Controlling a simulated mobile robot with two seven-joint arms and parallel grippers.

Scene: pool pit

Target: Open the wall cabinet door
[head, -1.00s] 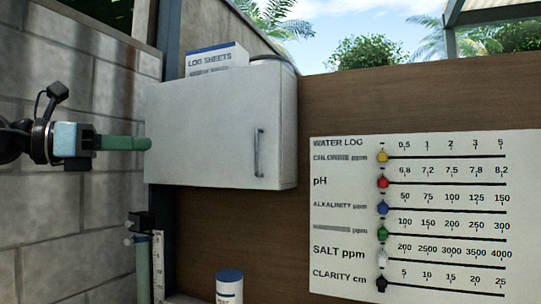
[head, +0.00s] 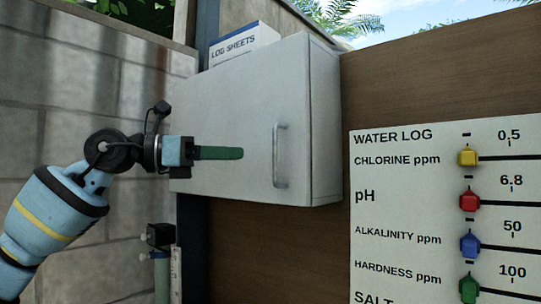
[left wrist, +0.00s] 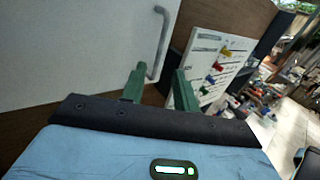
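The wall cabinet (head: 325,120) is a pale grey box on the brown wall, and its door (head: 225,110) is shut. A grey vertical bar handle (head: 281,156) sits near the door's right edge. My left gripper (head: 240,153) is in front of the door, a short way left of the handle and apart from it. In the left wrist view its two green fingers (left wrist: 157,86) are spread with nothing between them. The handle (left wrist: 159,44) shows there just beyond the fingertips. My right gripper is not in view.
A log sheets box (head: 244,45) stands on top of the cabinet. A water log board (head: 445,210) with coloured sliders hangs to the right. A block wall (head: 90,100) is close on the left. A dark-topped post (head: 160,237) stands below the cabinet.

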